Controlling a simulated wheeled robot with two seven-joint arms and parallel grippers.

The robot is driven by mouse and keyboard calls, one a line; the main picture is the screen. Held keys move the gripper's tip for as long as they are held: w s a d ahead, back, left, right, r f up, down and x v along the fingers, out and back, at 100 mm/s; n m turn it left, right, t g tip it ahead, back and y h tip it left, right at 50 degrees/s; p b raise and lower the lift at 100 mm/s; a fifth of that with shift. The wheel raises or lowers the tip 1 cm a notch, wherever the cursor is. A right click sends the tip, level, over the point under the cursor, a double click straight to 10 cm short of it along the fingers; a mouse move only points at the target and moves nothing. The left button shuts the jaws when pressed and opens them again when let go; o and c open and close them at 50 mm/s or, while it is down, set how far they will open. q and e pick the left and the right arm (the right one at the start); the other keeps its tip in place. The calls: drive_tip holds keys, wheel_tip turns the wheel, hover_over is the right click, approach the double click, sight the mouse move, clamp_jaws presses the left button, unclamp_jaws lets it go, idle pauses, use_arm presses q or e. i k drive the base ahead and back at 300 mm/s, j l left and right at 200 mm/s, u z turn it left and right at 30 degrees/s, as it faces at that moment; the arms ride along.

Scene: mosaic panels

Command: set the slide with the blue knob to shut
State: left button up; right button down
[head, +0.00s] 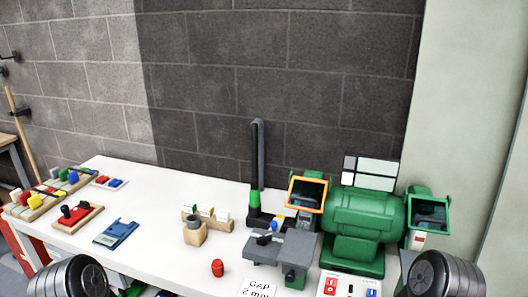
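A small blue knob (273,226) shows at the foot of a dark upright pipe (257,165) with a green band, left of a green bench grinder (362,218). A yellow part (278,219) is beside the blue knob. Dark ribbed parts of my arms show at the bottom left and bottom right corners. Neither gripper's fingers are visible.
A red piece (217,268), a wooden block with a cup (193,233) and a "GAP 2 mm" card (259,290) are nearby.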

sight(276, 226)
drive_tip(key=i+j, duration=0.1)
drive_tip(key=j, duration=0.3)
drive_tip(key=i+j+u, duration=0.1)
drive_tip(key=j, duration=0.35)
drive_tip(key=i+j, duration=0.1)
drive_tip(key=j, duration=0.3)
drive_tip(key=i+j+u, duration=0.1)
drive_tip(key=j, duration=0.35)
